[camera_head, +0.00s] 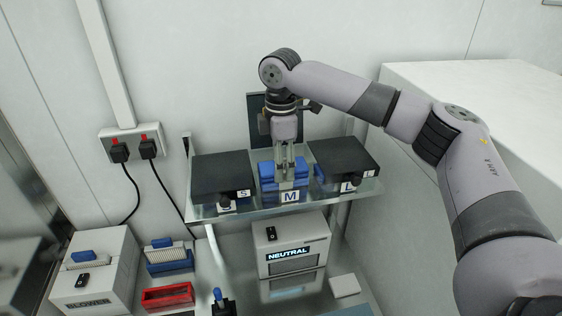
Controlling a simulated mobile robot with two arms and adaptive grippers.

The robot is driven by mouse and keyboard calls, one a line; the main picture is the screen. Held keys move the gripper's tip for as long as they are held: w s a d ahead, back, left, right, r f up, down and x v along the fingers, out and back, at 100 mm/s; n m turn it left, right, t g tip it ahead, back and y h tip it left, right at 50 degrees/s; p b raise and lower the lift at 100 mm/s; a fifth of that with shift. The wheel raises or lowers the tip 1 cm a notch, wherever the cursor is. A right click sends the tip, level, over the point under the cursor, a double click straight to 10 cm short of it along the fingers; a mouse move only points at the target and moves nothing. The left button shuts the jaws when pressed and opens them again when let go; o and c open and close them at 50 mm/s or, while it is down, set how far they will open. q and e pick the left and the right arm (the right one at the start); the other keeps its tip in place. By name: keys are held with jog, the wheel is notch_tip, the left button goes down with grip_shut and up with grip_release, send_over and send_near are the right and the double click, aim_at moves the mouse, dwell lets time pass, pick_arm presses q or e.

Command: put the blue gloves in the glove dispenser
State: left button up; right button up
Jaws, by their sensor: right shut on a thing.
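The glove dispenser (319,202) is a clear shelf unit on the wall with three sections marked S, M and L. Dark lids cover the S and L sections. The M section is uncovered, and a dark panel (257,118) stands upright behind it. Blue gloves (268,178) show at the M section, around and below the fingertips of my right gripper (287,174). My right gripper points straight down and is shut on blue gloves. Its fingers hide part of them, so I cannot tell whether the held gloves touch others beneath. My left gripper is out of view.
Below the dispenser stands a white box marked NEUTRAL (290,244). At lower left are a white blower box (98,268), a blue brush-like item (168,256) and a red tray (168,296). A white block (470,90) stands at right. Wall sockets (133,143) have two plugs.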

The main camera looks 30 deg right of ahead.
jog(key=o, duration=1)
notch_tip(320, 180, up, 12)
dwell(0.3)
